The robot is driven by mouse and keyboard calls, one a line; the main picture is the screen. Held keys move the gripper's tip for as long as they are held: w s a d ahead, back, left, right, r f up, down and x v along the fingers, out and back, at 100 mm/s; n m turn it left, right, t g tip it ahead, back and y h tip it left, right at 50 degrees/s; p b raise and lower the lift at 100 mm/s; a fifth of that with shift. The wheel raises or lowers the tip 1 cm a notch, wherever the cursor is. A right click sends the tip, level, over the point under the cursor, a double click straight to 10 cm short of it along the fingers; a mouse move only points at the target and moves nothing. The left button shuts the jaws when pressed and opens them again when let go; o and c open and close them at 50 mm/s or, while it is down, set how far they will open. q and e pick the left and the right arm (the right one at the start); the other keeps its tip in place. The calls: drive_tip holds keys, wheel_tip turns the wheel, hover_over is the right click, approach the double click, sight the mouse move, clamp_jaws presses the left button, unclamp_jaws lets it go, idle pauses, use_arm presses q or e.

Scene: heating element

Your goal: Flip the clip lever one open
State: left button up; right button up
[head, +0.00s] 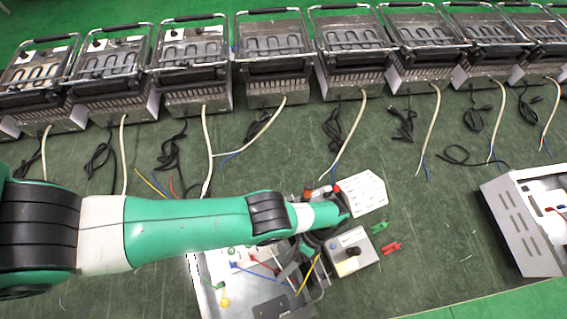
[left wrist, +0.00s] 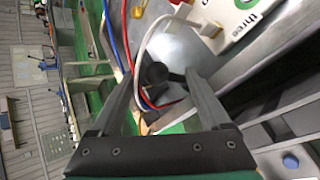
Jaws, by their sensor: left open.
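My left gripper (head: 292,268) is over the right part of a light metal panel (head: 212,298) in the head view. In the left wrist view its two fingers (left wrist: 165,78) stand apart with a gap between them. A dark round part and red and blue wires (left wrist: 127,50) show beyond and between the fingers. A white plate marked "three" (left wrist: 252,22) lies beyond the right finger. I cannot make out which part is clip lever one; the arm and gripper hide some of the panel. My right gripper does not show.
A paper sheet (head: 366,195) lies behind. A metal case (head: 515,225) stands at right. Several heaters (head: 272,45) line the back.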

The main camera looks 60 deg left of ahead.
use_arm(q)
drive_tip(key=b+v, duration=0.4)
drive_tip(key=v, duration=0.6)
drive_tip(key=shift+w+r, duration=0.2)
drive_tip(key=shift+w, duration=0.15)
